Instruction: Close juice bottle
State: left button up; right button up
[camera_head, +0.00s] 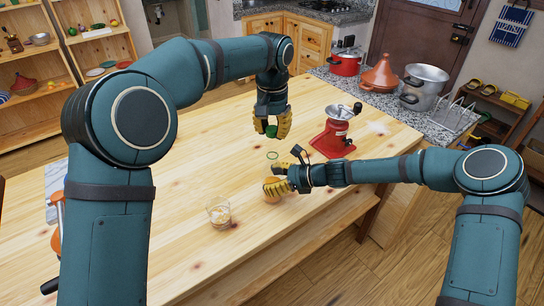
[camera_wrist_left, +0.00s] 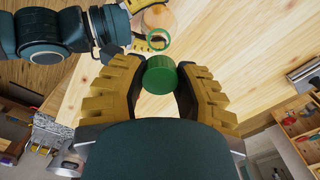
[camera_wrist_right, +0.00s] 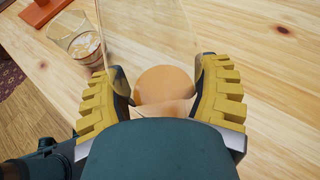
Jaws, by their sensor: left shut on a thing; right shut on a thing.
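The green cap (camera_head: 271,131) is held between the yellow fingers of my left gripper (camera_head: 272,127), above the table. In the left wrist view the cap (camera_wrist_left: 160,76) sits between both fingertips. The clear juice bottle (camera_head: 273,187) has a green ring (camera_head: 273,155) at its neck and orange juice low inside. My right gripper (camera_head: 277,179) is shut around the bottle body; the right wrist view shows the bottle (camera_wrist_right: 165,84) between the fingers. The cap is apart from the bottle, above its neck in the head view. The fingers hide part of the bottle.
A glass with some drink (camera_head: 218,214) stands on the wooden table (camera_head: 180,220), left of the bottle. A red grinder (camera_head: 334,134) stands right of my left gripper. Pots and a tagine (camera_head: 380,75) stand on the counter behind. The table's left part is mostly clear.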

aim_at(272, 150)
pick_arm(q)
jog(key=shift+f, duration=1.6)
jog(key=shift+f, duration=0.1)
jog(key=shift+f, duration=0.8)
jog(key=shift+f, duration=0.55)
